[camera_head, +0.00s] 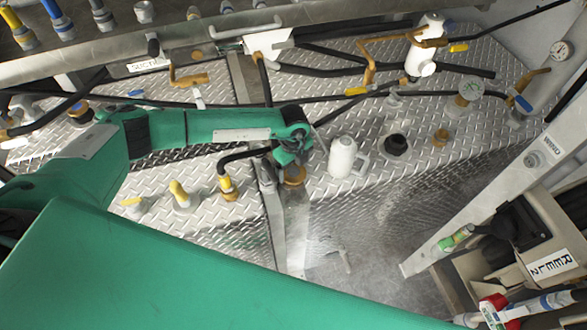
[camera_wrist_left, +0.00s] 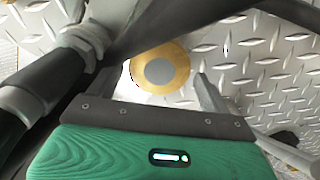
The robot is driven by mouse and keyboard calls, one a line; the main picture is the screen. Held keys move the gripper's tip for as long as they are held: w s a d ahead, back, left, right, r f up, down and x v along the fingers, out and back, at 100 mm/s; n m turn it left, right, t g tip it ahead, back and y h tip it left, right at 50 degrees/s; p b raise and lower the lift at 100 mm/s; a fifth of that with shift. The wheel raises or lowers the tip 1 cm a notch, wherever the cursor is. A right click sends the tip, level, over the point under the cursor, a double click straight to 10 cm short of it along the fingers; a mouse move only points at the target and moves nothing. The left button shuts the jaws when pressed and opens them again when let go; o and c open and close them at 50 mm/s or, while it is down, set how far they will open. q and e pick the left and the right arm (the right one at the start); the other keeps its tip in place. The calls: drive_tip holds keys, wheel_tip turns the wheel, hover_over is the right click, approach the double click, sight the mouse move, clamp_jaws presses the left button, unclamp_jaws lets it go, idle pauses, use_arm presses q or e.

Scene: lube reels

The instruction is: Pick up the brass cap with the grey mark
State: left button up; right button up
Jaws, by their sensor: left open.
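The brass cap with the grey mark (camera_wrist_left: 178,68) shows in the left wrist view as a round brass disc with a grey centre. It is between the finger area of my left gripper (camera_wrist_left: 165,83), whose right finger stands beside it with a gap. The left gripper is open and I see nothing held. My right gripper is not in view.
A black hose with a brass end (camera_head: 228,187) runs close left of the gripper. A white jug (camera_head: 343,157) stands close to the right, then a black cap (camera_head: 395,145). A yellow-handled valve (camera_head: 180,194) is farther left. Bare tread plate (camera_head: 385,190) lies to the lower right.

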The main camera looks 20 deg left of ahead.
use_arm(q)
drive_tip(key=shift+f, duration=0.75)
drive_tip(key=c, duration=0.8)
drive_tip(key=shift+r, duration=0.2)
